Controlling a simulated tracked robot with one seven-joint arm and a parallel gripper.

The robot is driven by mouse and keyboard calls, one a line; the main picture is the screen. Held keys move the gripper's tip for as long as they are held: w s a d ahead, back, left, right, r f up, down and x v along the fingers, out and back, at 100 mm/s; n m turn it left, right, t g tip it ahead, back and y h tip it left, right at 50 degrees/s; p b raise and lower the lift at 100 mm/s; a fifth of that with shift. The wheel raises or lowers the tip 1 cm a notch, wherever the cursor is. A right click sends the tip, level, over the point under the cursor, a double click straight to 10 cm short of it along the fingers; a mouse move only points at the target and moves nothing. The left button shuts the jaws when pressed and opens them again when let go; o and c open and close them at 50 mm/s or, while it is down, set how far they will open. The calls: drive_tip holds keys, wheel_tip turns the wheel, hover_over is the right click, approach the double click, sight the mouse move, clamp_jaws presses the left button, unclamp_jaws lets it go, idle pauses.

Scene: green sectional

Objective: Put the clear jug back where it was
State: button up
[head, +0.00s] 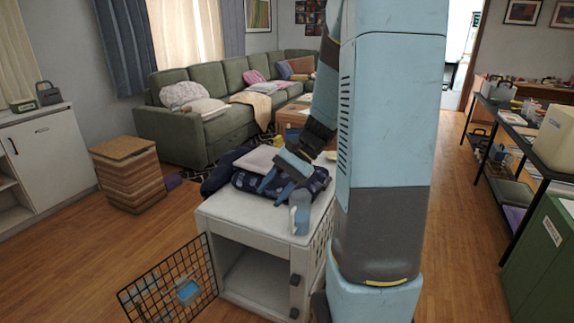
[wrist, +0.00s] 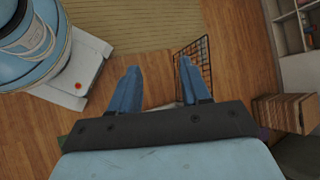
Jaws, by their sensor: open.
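A small, see-through grey-blue container (head: 300,214) stands upright at the front right of the white crate's top (head: 243,215). It looks like the clear jug, but it is too small to be sure. My gripper (head: 282,190) is above the crate top, just behind and left of the container, pointing down and forward. In the wrist view my gripper's blue fingers (wrist: 158,82) are apart, with nothing between them but floor and a pale edge. The container does not show in the wrist view.
Folded dark cloth (head: 248,178) and a pale folded item lie at the back of the crate top. The crate's wire door (head: 170,285) hangs open to the left. A wicker box (head: 130,172) stands further left. A cluttered dark shelf (head: 510,135) lines the right side.

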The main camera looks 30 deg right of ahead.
drive_tip(key=s+a+r+n+t+h, duration=0.3)
drive_tip(key=s+r+n+t+h, duration=0.3)
drive_tip(key=s+r+n+h, duration=0.3)
drive_tip(key=s+r, duration=0.4)
drive_tip(key=r, duration=0.1)
drive_tip(key=shift+s+a+n, duration=0.15)
drive_tip(key=shift+s+n, duration=0.05)
drive_tip(key=shift+n, duration=0.1)
drive_tip(key=shift+r, duration=0.1)
drive_tip(key=shift+c, duration=0.4)
